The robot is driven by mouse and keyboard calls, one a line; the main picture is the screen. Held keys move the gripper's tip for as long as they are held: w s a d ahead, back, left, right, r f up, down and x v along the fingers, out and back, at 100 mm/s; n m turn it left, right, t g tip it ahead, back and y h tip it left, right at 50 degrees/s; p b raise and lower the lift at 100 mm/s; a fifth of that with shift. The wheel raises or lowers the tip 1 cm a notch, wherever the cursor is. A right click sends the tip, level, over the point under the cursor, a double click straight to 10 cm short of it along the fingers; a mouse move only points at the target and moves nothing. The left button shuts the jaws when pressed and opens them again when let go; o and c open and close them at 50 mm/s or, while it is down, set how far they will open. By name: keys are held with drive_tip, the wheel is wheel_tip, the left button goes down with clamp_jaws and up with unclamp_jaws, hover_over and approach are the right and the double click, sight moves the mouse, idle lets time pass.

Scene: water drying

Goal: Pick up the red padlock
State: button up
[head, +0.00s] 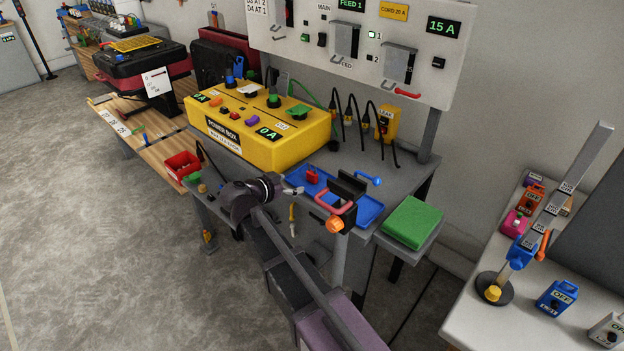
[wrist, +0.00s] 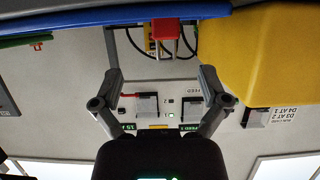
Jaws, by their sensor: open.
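The red padlock (head: 312,175) stands in or at the left end of a blue tray (head: 370,211) on the grey workbench. In the wrist view, which is upside down, its red body (wrist: 167,30) is at the top, with two shackle legs pointing away from the tray edge. My gripper (head: 293,190) is just left of and in front of the padlock in the head view. In the wrist view my gripper (wrist: 160,76) has its fingers spread wide and empty, with the padlock beyond the gap between them. I cannot tell the exact distance.
The yellow power box (head: 270,125) stands behind and left of the padlock. A black block (head: 347,187) with a red loop (head: 338,207) is close to its right. A green box (head: 410,222) is farther right. Cables and a wall panel (head: 420,75) are behind.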

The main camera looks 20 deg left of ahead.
sight(310, 176)
drive_tip(key=shift+b+x, duration=0.75)
drive_tip(key=shift+x, duration=1.85)
drive_tip(key=shift+a+b+x, duration=0.2)
drive_tip(key=shift+b+x, duration=0.2)
drive_tip(key=shift+x, duration=0.6)
drive_tip(key=shift+a+b+x, duration=0.2)
drive_tip(key=shift+b+x, duration=0.15)
drive_tip(key=shift+x, duration=1.4)
drive_tip(key=shift+r, duration=0.1)
drive_tip(key=c, duration=1.2)
